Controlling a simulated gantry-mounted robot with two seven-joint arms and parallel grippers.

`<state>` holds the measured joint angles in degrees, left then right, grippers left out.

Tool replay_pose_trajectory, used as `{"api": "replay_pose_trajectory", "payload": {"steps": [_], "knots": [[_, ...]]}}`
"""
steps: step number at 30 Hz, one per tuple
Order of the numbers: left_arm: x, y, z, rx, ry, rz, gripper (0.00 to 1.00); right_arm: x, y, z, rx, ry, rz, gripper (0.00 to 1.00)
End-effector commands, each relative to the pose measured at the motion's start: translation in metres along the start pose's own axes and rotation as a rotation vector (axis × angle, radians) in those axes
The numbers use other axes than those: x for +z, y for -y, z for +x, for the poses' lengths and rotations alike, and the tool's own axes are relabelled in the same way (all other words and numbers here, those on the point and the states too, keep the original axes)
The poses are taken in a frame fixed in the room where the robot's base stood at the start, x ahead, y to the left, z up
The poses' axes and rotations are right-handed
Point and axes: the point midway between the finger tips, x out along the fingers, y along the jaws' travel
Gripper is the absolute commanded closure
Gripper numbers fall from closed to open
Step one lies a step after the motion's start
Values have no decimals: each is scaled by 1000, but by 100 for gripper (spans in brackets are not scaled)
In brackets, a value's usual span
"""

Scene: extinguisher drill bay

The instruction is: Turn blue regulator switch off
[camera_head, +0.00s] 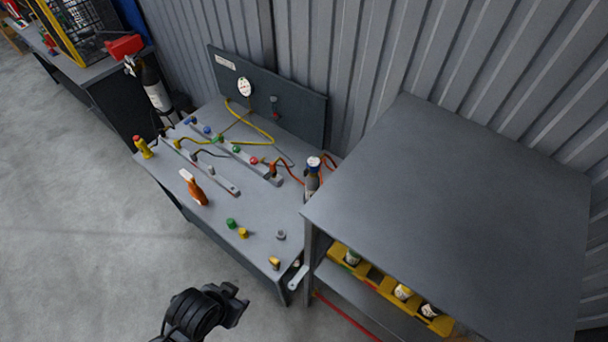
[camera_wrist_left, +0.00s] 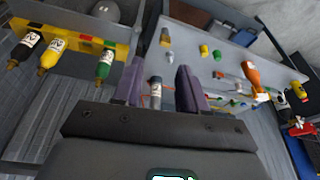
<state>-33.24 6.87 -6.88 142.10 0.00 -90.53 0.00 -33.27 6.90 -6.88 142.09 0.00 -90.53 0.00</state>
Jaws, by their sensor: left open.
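Small coloured knobs stand in a row on a grey bar on the workbench (camera_head: 210,172) in the head view. A blue knob (camera_head: 206,130) sits near the bar's far left end; whether it is on or off is too small to tell. A green knob (camera_head: 236,148) and a red knob (camera_head: 253,160) follow along the bar. My left gripper (camera_head: 240,303) is at the bottom of the head view, in front of the bench and well apart from the knobs. In the left wrist view its two fingers (camera_wrist_left: 160,88) are spread, with a dark bottle seen beyond the gap. My right gripper is out of view.
A dark backboard with a gauge (camera_head: 244,87) stands behind the bench. A tall grey cabinet (camera_head: 450,190) stands at right. Open floor lies at left.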

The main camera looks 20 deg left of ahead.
Motion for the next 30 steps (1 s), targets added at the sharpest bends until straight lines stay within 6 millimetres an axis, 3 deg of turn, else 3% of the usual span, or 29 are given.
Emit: {"api": "replay_pose_trajectory", "payload": {"steps": [4,8,11,13,15,18,24,30], "knots": [[-2,0,0,0,-8,-28,64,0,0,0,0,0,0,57],[-21,-1,1,7,-110,-114,64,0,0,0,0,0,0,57],[-39,-5,14,32,-217,-197,64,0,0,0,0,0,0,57],[-51,-10,34,61,-300,-246,64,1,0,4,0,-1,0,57],[-70,-14,74,100,-414,-273,64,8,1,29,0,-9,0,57],[-101,-15,114,159,-560,-283,64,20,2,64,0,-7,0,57],[-149,-11,169,249,-756,-254,64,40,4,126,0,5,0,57],[-189,2,212,303,-902,-189,64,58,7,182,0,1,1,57]]}}
